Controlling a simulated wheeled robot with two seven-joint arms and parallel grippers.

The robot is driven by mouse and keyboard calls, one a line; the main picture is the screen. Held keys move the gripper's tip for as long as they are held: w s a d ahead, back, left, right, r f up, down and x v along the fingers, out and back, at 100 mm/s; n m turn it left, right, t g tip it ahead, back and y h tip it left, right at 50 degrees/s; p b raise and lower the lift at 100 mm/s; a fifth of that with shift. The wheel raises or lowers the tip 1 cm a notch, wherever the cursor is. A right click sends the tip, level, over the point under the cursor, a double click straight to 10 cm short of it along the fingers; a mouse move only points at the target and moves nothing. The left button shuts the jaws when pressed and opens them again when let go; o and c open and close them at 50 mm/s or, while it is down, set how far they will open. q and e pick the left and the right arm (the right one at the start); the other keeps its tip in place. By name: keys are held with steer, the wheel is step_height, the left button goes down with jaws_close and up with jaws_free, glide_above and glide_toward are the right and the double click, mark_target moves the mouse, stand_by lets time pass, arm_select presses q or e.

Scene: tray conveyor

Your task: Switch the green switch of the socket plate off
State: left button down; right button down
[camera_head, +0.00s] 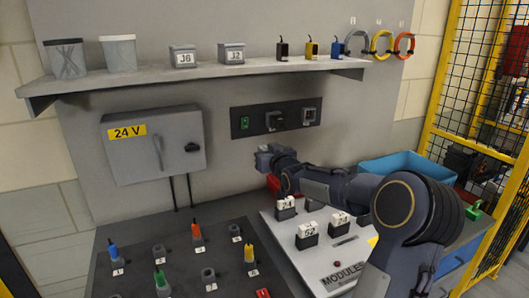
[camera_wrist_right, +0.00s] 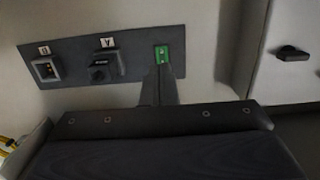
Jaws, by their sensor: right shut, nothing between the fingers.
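The dark socket plate (camera_head: 287,128) is fixed to the grey back wall under the shelf. Its green switch (camera_head: 244,122) is at the plate's left end, with two sockets to its right. The right wrist view shows the plate (camera_wrist_right: 130,67) upside down, with the green switch (camera_wrist_right: 162,52) at its right end. My right gripper (camera_wrist_right: 164,76) is shut and empty, its fingertips close to the switch and overlapping its lower edge in that view. I cannot tell whether they touch, nor the rocker's position. In the head view my right gripper (camera_head: 264,158) is below the plate. My left gripper is not in view.
A grey 24 V cabinet (camera_head: 154,144) hangs left of the plate. A shelf (camera_head: 200,77) with cups, boxes and coloured items runs above. Below are a dark board (camera_head: 135,262) with pegs and a white modules panel (camera_head: 320,260). A blue bin (camera_head: 385,168) stands right.

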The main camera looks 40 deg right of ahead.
stand_by(0.3)
steer(key=s+a+g+y, duration=0.2)
steer(key=s+a, duration=0.1)
steer(key=a, duration=0.6)
steer(key=s+a+f+g+y, duration=0.2)
steer(key=s+a+f+g, duration=0.1)
steer(key=s+a, duration=0.4)
steer(key=s+a+f+n+g+y, duration=0.1)
steer(key=s+a+f, duration=0.5)
steer(key=s, duration=0.8)
steer(key=s+a+f+g+y, duration=0.3)
steer(key=s+a+f+g, duration=0.1)
steer(key=s+a, duration=0.6)
steer(key=shift+s+f+n+g+y, duration=0.3)
steer(key=shift+s+f+n+y, duration=0.1)
steer(key=shift+f, duration=0.25)
steer(key=shift+w, duration=0.1)
